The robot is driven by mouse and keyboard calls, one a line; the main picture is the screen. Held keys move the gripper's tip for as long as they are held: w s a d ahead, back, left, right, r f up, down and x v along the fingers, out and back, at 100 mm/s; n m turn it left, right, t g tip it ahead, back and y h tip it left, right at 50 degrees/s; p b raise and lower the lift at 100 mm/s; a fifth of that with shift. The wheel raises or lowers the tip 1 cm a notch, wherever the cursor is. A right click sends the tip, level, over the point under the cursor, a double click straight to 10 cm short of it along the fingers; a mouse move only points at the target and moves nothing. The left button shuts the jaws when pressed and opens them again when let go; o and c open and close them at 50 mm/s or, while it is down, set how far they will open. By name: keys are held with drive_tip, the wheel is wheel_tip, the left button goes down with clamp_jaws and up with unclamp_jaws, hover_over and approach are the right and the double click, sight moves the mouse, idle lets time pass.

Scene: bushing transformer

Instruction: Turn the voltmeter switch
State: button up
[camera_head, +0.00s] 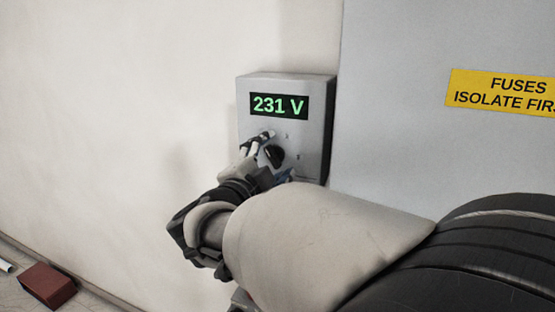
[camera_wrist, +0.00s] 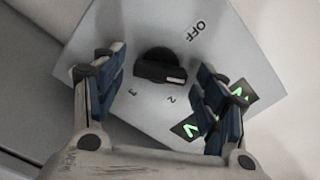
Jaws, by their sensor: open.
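The voltmeter box (camera_head: 246,120) is a grey wall box with a green "231 V" readout (camera_head: 279,105). Its black rotary switch (camera_head: 274,156) sits below the readout. In the wrist view the switch (camera_wrist: 158,66) has a bar handle with a white mark at its right end, pointing between the printed "OFF" and "2"; a "3" is farther round. My gripper (camera_head: 280,155) is open in front of the box; in the wrist view its blue-padded fingers (camera_wrist: 158,70) stand on either side of the switch, apart from it. The right finger hides part of the panel and readout.
A large grey cabinet (camera_head: 400,80) with a yellow "FUSES ISOLATE FIRST" sign (camera_head: 505,93) stands right of the box. The wall (camera_head: 120,100) to the left is bare. A dark red block (camera_head: 47,286) lies on the floor at lower left.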

drive_tip(key=v, duration=1.2)
drive_tip(key=shift+w, duration=0.1)
drive_tip(key=s+d+f+n+g+y, duration=0.3)
drive_tip(key=s+d+f+n+g, duration=0.3)
drive_tip(key=s+d+f+n, duration=0.2)
drive_tip(key=s+d+f+n+g+y, duration=0.3)
drive_tip(key=s+d+f+n+g, duration=0.3)
drive_tip(key=s, duration=0.9)
drive_tip(key=d+f+n, duration=0.2)
drive_tip(key=d+f, duration=0.2)
drive_tip(key=d, duration=0.2)
drive_tip(key=shift+d, duration=0.25)
